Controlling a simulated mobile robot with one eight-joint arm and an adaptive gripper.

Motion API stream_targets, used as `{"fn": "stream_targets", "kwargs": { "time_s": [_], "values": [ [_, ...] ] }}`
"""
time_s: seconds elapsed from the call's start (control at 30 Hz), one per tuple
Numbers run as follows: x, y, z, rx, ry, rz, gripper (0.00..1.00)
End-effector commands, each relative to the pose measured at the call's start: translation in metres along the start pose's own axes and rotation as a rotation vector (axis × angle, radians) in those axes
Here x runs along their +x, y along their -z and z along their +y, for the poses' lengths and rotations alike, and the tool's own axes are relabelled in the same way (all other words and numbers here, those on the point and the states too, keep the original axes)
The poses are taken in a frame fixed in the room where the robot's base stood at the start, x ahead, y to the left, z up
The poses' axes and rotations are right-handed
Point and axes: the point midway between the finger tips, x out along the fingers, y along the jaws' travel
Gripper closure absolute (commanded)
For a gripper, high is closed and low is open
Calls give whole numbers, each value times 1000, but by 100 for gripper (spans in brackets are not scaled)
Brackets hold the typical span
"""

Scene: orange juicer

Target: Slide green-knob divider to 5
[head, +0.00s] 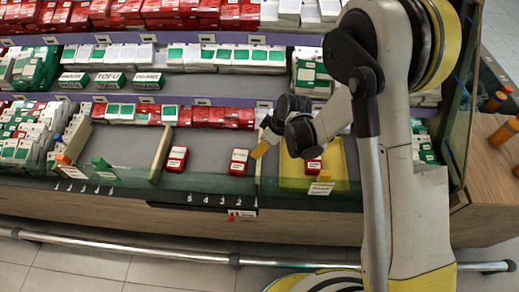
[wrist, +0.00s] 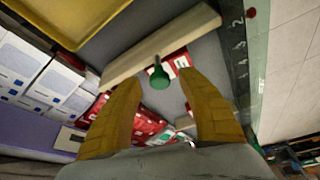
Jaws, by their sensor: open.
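The green knob (wrist: 160,77) shows in the wrist view on the side of a pale divider board (wrist: 130,60). In the head view a tan divider edge (head: 258,172) stands just left of the yellow bin, below my gripper; its knob is hidden there. My gripper (wrist: 159,76) is open, with one yellow finger on each side of the knob and visible gaps to it. In the head view my gripper (head: 264,148) is over the lower shelf. Number labels run along the shelf's front edge; a 2 (wrist: 237,22) is near the divider's end, and a 5 (head: 190,198) lies farther left.
Red boxes (head: 239,161) (head: 177,159) stand on the grey shelf left of the divider. Another tan divider (head: 160,153) is farther left. The yellow bin (head: 292,183) is on the right. A clear lip (head: 215,184) runs along the shelf front.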

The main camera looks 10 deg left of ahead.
Motion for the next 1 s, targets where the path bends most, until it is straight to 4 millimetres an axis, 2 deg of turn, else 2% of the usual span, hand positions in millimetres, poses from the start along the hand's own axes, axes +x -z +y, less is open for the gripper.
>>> {"fn": "stream_targets", "kwargs": {
  "time_s": [0.1, 0.37, 0.47, 0.53, 0.87, 1.0],
  "values": [
    [8, 0, 0, 0, 0, 0, 53],
    [8, 0, 0, 1, 0, 0, 53],
    [8, 0, 0, 1, 0, 0, 78],
    [8, 0, 0, 1, 0, 1, 100],
    [8, 1, 0, 0, 0, 1, 100],
    [13, 13, 6, -2, 0, 0, 100]
  ]
}}
